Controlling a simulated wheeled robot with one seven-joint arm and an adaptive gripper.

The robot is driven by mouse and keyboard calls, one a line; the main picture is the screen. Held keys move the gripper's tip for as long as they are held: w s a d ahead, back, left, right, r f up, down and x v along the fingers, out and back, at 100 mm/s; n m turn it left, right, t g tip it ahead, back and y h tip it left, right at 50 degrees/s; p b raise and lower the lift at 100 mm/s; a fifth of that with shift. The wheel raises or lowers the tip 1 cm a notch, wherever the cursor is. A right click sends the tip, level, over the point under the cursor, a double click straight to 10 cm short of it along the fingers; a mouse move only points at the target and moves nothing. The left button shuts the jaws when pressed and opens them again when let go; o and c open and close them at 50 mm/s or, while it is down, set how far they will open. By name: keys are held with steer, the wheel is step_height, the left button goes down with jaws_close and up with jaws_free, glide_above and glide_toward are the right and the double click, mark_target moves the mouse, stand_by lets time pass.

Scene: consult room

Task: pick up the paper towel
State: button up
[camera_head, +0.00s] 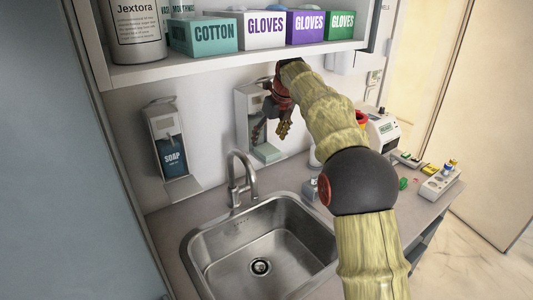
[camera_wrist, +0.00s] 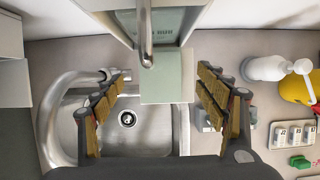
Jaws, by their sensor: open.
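A pale green rectangular piece (camera_head: 267,152), which may be the paper towel, is at the bottom of a wall dispenser (camera_head: 243,101). In the wrist view the pale green piece (camera_wrist: 167,76) lies below the dispenser's metal lever. I cannot tell whether it is a towel or part of the dispenser. My gripper (camera_head: 271,131) is in front of the dispenser. In the wrist view my gripper (camera_wrist: 162,76) is open, with a finger on each side of the green piece and a visible gap on both sides. Nothing shows held between the fingers.
The steel sink (camera_head: 262,245) and curved faucet (camera_head: 240,182) are below and left. A soap dispenser (camera_head: 168,148) hangs left on the wall. A shelf (camera_head: 225,45) with boxes is overhead. A white pump bottle (camera_wrist: 264,68) and yellow container (camera_wrist: 297,88) stand right.

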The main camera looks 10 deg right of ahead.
mark_target(265, 148)
steer(key=b+x, duration=0.2)
steer(key=x, duration=0.3)
steer(key=shift+s, duration=0.1)
steer(key=shift+f+p, duration=0.25)
steer(key=shift+p, duration=0.2)
stand_by(0.4)
steer(key=shift+c, duration=0.5)
steer(key=c, duration=0.8)
steer(key=shift+c, duration=0.2)
steer(key=shift+r+b, duration=0.1)
steer(key=shift+b, duration=0.4)
